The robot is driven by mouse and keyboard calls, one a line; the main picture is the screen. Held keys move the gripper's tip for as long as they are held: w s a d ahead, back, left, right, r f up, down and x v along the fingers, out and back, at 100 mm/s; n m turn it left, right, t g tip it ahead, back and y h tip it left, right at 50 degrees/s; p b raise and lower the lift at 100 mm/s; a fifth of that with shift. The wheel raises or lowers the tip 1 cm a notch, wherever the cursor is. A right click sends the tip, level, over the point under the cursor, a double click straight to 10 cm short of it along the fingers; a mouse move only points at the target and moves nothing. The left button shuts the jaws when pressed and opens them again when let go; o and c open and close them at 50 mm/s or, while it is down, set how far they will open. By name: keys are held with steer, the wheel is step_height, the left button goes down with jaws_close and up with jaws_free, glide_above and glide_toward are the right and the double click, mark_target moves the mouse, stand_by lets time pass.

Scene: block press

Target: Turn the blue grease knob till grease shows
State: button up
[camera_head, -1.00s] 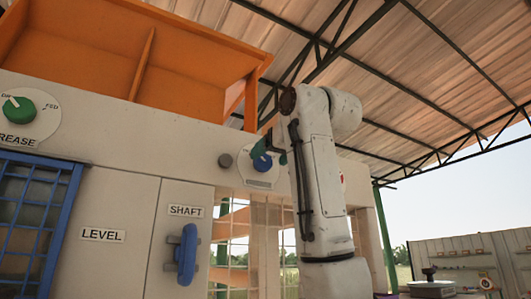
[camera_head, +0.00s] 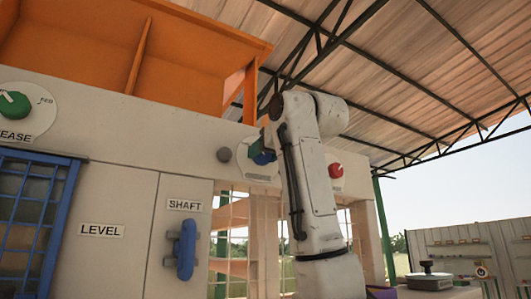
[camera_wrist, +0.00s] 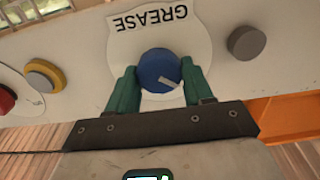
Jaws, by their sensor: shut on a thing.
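The blue grease knob (camera_wrist: 158,70) sits on a white plate marked GREASE (camera_wrist: 190,22) in the wrist view. The plate appears upside down there, and the knob carries a pale pointer mark at its lower right. My gripper (camera_wrist: 160,78) has a green finger on each side of the knob and is shut on it. In the head view the knob (camera_head: 263,158) is mostly hidden behind my gripper (camera_head: 264,148) and arm. No grease is visible in these frames.
A grey button (camera_head: 224,155) is left of the knob plate, and a red button (camera_head: 336,170) is right of my arm. A green knob (camera_head: 14,104) is at far left. The orange hopper (camera_head: 190,65) is above. A blue SHAFT handle (camera_head: 186,249) juts out below.

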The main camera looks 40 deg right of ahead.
steer(key=c, duration=0.3)
steer(key=shift+m, duration=0.3)
steer(key=m, duration=1.2)
steer(key=shift+d+f+m, duration=0.1)
steer(key=shift+d+m, duration=0.05)
steer(key=shift+m, duration=0.15)
steer(key=m, duration=0.5)
steer(key=shift+s+d+f+m, duration=0.1)
steer(key=shift+f+m, duration=0.05)
steer(key=shift+m, duration=0.15)
